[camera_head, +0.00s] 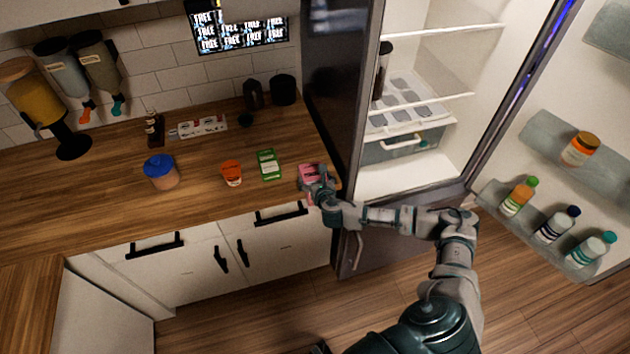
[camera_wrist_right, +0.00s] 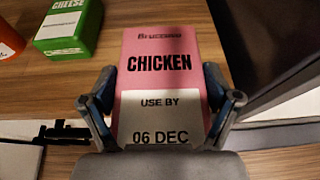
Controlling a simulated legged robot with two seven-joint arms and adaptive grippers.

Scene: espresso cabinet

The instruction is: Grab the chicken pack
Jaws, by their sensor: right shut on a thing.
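The chicken pack (camera_head: 311,170) is a pink pack at the right end of the wooden counter, beside the fridge. In the right wrist view the chicken pack (camera_wrist_right: 160,75) fills the middle, with its "CHICKEN" label and a white "USE BY 06 DEC" panel facing the camera. My right gripper (camera_head: 318,184) is over the near part of the pack. In the wrist view my right gripper (camera_wrist_right: 160,110) has one finger on each side of the pack, shut on it. I cannot tell whether the pack is lifted off the counter. My left gripper is not in view.
A green cheese pack (camera_head: 269,165), an orange tub (camera_head: 231,173) and a blue-lidded jar (camera_head: 161,172) stand to the left on the counter (camera_head: 110,205). The open fridge (camera_head: 345,120) stands close on the right. Bottles (camera_head: 556,224) line its door shelf.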

